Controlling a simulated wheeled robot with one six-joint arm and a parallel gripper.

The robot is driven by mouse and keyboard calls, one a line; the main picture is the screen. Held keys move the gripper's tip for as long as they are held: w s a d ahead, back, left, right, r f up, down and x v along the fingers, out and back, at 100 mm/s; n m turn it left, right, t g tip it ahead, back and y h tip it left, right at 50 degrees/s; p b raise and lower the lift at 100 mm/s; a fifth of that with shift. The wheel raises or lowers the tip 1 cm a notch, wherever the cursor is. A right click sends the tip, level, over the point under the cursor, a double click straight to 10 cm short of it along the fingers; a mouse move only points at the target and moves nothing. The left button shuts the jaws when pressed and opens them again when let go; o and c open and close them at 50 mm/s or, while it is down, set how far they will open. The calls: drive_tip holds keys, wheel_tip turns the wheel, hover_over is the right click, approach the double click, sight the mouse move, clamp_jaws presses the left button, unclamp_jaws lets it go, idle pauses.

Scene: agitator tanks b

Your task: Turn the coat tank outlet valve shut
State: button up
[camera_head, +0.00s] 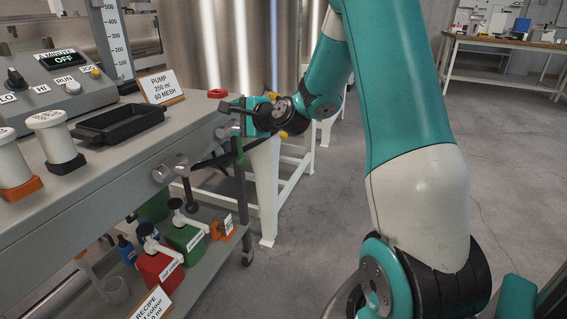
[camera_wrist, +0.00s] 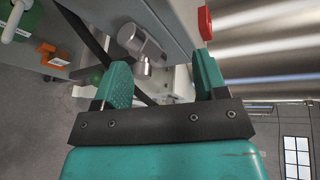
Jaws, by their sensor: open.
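My gripper (camera_head: 246,113) is at the front right corner of the grey bench, with its jaws open and apart. In the wrist view my gripper (camera_wrist: 160,62) shows its two teal fingers with nothing clamped between them. A metal valve fitting (camera_wrist: 140,45) lies beyond the fingertips, nearer the left finger. Another metal fitting (camera_head: 168,168) is further left. No readable label names the coat tank valve.
A red button (camera_head: 218,93) sits on the bench corner. Labelled red (camera_head: 158,266) and green (camera_head: 184,236) containers stand on the shelf below. A large steel tank (camera_head: 225,45) stands behind. Floor at right is clear.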

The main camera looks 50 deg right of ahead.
drive_tip(key=d+f+m+t+h+b, duration=0.1)
drive_tip(key=d+f+m+h+b, duration=0.4)
drive_tip(key=d+f, duration=0.5)
drive_tip(key=m+h+b, duration=0.4)
drive_tip(key=m+b, duration=0.2)
drive_tip(key=m, duration=0.1)
approach(284, 136)
drive_tip(key=b+x, duration=0.2)
drive_tip(key=x, duration=0.9)
drive_tip(key=shift+w+d+b, duration=0.2)
drive_tip(key=shift+d+b, duration=0.1)
drive_tip(key=shift+b, duration=0.1)
clamp_jaws()
drive_tip(key=shift+a, duration=0.1)
